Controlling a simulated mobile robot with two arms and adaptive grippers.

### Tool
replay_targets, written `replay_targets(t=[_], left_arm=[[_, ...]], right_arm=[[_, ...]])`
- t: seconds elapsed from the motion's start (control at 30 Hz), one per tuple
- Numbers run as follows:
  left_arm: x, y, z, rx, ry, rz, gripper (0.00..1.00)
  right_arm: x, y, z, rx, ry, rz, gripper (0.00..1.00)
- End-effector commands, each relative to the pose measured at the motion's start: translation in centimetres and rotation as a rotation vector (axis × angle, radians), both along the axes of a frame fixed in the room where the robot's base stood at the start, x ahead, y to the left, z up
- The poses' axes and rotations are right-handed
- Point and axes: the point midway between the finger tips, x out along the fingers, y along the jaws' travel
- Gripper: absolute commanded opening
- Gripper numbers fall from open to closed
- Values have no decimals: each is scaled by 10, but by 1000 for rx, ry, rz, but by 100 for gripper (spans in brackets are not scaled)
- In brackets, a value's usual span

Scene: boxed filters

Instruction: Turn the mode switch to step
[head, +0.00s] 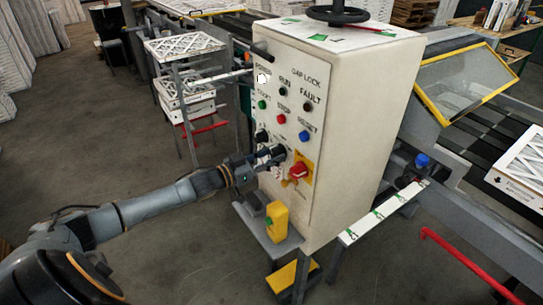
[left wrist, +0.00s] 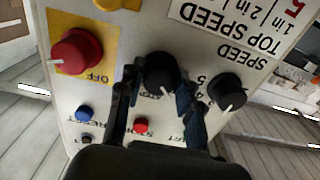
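The white control panel (head: 290,100) stands in the middle of the head view. In the left wrist view, which shows the panel upside down, a black rotary knob (left wrist: 160,70) with a white pointer mark sits between my left gripper's fingers (left wrist: 157,82). The fingers are apart, one on each side of the knob, with a small gap visible; firm contact cannot be made out. The knob's label is mostly hidden by the fingers. In the head view my left gripper (head: 264,160) is at the panel's lower front. My right gripper is not in view.
A second black knob (left wrist: 227,91) by the SPEED lettering is close beside the right finger. A red rotary switch (left wrist: 77,51) on a yellow plate is to the left. Blue (left wrist: 84,112) and red (left wrist: 141,125) buttons lie near the fingers. A yellow box (head: 277,221) sits below the panel.

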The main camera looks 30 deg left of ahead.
Motion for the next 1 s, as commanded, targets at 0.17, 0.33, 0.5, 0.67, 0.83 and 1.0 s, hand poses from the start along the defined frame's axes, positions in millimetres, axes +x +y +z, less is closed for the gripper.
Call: replay_targets(t=[0.17, 0.33, 0.5, 0.67, 0.83, 1.0], left_arm=[[0, 0, 0, 1, 0, 0, 3], [0, 0, 0, 18, -7, 0, 3], [0, 0, 0, 75, -32, 1, 3], [0, 0, 0, 177, -74, 1, 3], [0, 1, 0, 311, -129, 1, 3], [0, 1, 0, 443, -185, 1, 3]], right_arm=[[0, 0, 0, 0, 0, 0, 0], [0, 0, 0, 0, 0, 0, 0], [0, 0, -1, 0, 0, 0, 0], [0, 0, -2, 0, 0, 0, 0], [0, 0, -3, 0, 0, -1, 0], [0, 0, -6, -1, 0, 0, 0]])
